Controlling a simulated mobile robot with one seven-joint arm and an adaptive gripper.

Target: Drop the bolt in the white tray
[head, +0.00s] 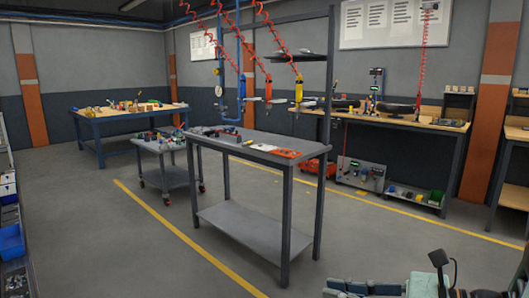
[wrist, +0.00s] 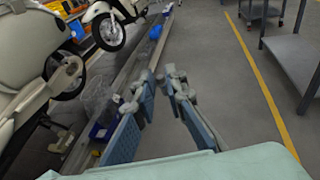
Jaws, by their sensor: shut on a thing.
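The white tray (head: 264,147) is a small pale patch on the top of the grey workbench (head: 215,139) in the middle of the head view, beside an orange-red tray. My gripper (wrist: 160,76) shows in the wrist view with its blue-padded fingers converging at the tips. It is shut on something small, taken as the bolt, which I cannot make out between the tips. In the head view part of my gripper (head: 447,266) shows at the bottom right, far from the white tray and in front of the bench.
An orange-red tray (head: 287,153) and small parts share the bench top. A low wheeled cart (head: 160,147) stands to its left. A yellow floor line (head: 190,236) crosses the open floor. Scooters (wrist: 105,25) stand along the left of the wrist view, near a blue bin (wrist: 101,130).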

